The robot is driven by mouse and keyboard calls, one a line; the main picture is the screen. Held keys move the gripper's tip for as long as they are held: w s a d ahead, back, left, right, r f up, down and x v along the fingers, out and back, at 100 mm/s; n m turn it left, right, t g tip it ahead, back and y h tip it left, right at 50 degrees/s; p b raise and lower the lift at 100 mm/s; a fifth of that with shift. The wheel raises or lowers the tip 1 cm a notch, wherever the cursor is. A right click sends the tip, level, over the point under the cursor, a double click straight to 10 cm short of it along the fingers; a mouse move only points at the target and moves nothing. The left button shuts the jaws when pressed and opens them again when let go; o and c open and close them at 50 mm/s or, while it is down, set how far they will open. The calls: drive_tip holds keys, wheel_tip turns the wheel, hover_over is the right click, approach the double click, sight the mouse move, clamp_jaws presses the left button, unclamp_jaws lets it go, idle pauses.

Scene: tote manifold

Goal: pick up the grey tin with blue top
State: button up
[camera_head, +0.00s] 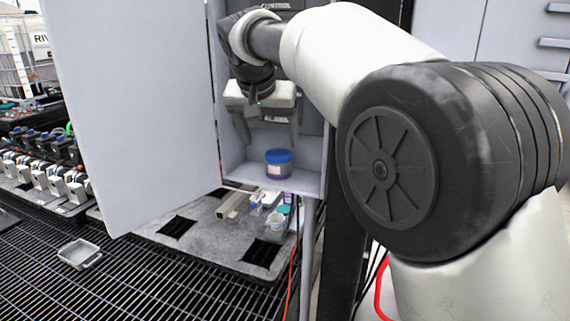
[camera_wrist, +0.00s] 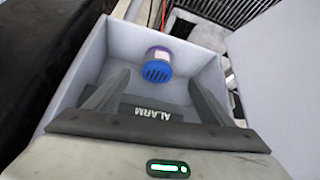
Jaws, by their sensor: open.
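A tin with a blue top (camera_head: 278,156) stands upright on the floor of an open grey cabinet. My gripper (camera_head: 271,144) is open and empty, pointing down in the cabinet opening above the tin. In the wrist view the tin shows beyond the fingers (camera_wrist: 157,84), roughly midway between them. The fingers appear apart from the tin.
The cabinet's side walls and floor (camera_head: 240,172) closely surround the tin. The open door (camera_head: 130,110) stands to the left. Below, a grey pallet (camera_head: 205,238) holds several small items, including a pale tin with a teal top (camera_head: 276,221). A small grey tray (camera_head: 79,254) lies on the grating.

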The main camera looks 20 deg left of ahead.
sight(277, 156)
drive_tip(key=x, duration=0.6)
drive_tip(key=p+x, duration=0.1)
drive_tip(key=x, duration=0.4)
drive_tip(key=shift+w+d+f, duration=0.2)
drive_tip(key=shift+w+f, duration=0.05)
drive_tip(key=shift+w, duration=0.05)
drive_tip(key=shift+r, duration=0.1)
drive_tip(key=c, duration=1.2)
